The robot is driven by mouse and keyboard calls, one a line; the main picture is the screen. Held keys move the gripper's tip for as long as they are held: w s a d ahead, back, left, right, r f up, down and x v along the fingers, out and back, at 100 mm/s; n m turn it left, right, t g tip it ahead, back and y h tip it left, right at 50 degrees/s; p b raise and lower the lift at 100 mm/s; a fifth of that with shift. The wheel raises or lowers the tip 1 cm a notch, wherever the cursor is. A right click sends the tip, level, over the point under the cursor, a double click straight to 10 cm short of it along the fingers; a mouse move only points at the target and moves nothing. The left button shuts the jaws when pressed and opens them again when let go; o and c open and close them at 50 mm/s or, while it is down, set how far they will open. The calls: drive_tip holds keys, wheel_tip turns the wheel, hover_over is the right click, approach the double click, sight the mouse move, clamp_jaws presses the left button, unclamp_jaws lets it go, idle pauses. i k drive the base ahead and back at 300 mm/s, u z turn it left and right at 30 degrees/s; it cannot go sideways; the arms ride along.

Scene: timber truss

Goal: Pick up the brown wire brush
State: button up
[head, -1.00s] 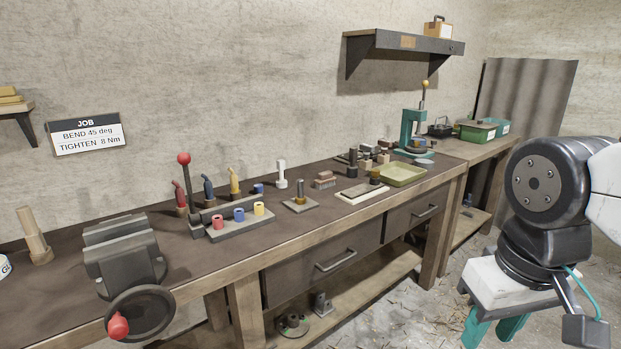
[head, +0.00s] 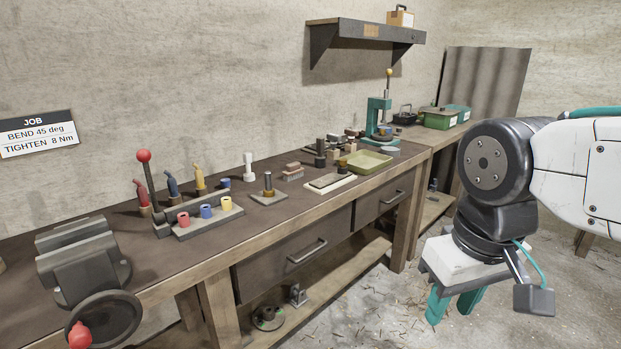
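A small block with a brown top and grey bristle-like underside, which looks like the brown wire brush (head: 292,172), lies on the dark workbench top (head: 130,222) near its middle. It stands apart from the things around it. My gripper (head: 452,308) is at the lower right, in front of the bench and over the floor. Its two teal fingers point down and stand apart, with nothing seen between them. It is well away from the brush.
A metal plate with a post (head: 268,189) is left of the brush; a white upright piece (head: 249,167) is behind it. A pale board with a dark stone (head: 330,182) and a yellow-green tray (head: 366,162) lie to the right. A vise (head: 80,262) is at the left end.

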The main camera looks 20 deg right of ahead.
sight(294, 171)
drive_tip(key=z, duration=0.4)
drive_tip(key=i, duration=0.65)
drive_tip(key=z, duration=0.45)
drive_tip(key=i, duration=1.45)
drive_tip(key=u, duration=1.15)
drive_tip(key=i, duration=0.35)
drive_tip(key=u, duration=0.3)
